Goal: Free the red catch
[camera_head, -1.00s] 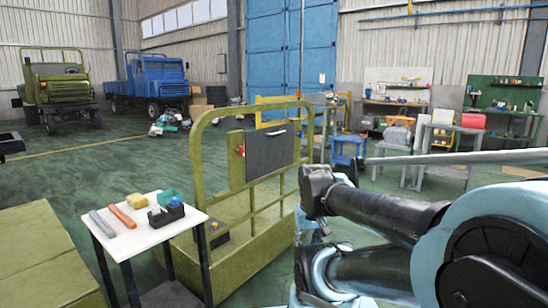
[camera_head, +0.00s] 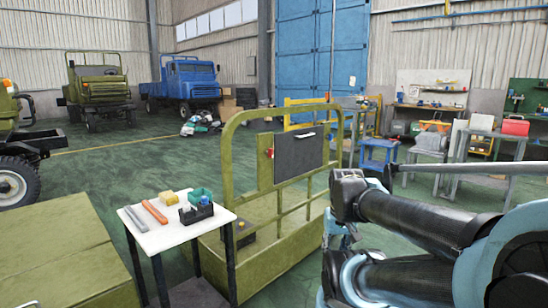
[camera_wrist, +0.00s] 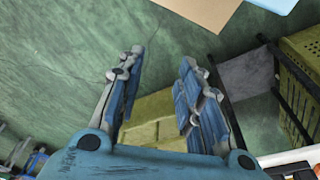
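A small red part (camera_head: 269,152), likely the catch, sits on the olive-green railed frame (camera_head: 228,165), at the left edge of a dark panel (camera_head: 298,152). It is too small to show its position clearly. My gripper (camera_wrist: 157,60) is open in the wrist view, its two blue-grey fingers apart with nothing between them. Green floor and olive boxes (camera_wrist: 155,120) show beyond the fingers. In the head view my arm fills the lower right, to the right of the railed frame. The red part is not seen in the wrist view.
A small white table (camera_head: 160,240) stands left of the frame, with grey and orange bars, a yellow block, a green bin and a black holder (camera_head: 196,213). An olive box (camera_head: 60,250) fills the lower left.

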